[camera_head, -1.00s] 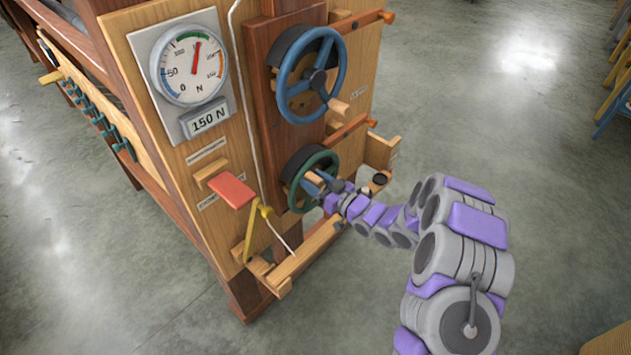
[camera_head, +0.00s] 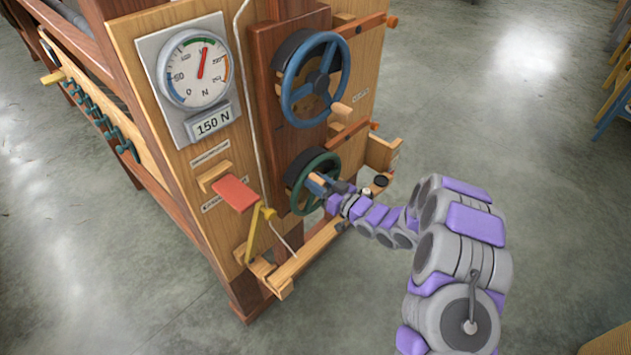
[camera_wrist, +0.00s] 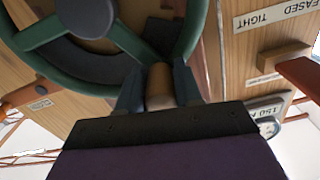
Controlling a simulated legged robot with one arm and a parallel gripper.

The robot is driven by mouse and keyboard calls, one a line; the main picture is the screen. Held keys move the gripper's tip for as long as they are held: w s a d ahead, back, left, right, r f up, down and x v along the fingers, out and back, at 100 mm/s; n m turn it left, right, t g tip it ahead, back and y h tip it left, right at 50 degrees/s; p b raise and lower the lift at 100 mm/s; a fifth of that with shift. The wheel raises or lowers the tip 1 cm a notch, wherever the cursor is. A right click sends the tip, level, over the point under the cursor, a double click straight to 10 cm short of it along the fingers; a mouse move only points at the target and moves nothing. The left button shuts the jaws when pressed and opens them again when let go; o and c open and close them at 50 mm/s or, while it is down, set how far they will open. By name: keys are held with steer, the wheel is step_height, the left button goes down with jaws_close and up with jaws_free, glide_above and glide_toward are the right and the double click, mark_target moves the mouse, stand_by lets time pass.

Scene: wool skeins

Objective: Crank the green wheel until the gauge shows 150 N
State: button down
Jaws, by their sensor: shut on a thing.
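The green wheel (camera_head: 318,166) is on the lower part of the dark wooden panel, and its green rim (camera_wrist: 97,80) fills the top left of the wrist view. My gripper (camera_head: 325,185) is at the wheel's lower part. In the wrist view my gripper (camera_wrist: 158,88) is shut on the wheel's wooden handle (camera_wrist: 159,86), with one dark finger on each side. The gauge (camera_head: 193,68) has a white round dial with a red needle pointing almost straight up, tilted slightly right. The plate below it (camera_head: 212,122) reads 150 N.
A blue wheel (camera_head: 314,78) with a wooden knob is above the green wheel. A red lever (camera_head: 236,193) and a yellow lever (camera_head: 255,232) are left of it, above a wooden ledge (camera_head: 305,252). The concrete floor at right is open.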

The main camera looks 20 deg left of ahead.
steer(key=shift+w+d+r+m+p, duration=0.25)
steer(key=shift+w+m+p, duration=0.15)
steer(key=shift+m+p, duration=0.1)
steer(key=shift+f, duration=0.1)
steer(key=c, duration=1.1)
jaws_free()
steer(key=shift+o, duration=1.4)
steer(key=shift+d, duration=0.2)
steer(key=p+v, duration=0.2)
steer(key=v, duration=1.5)
steer(key=shift+p, duration=0.35)
steer(key=shift+s+d, duration=0.15)
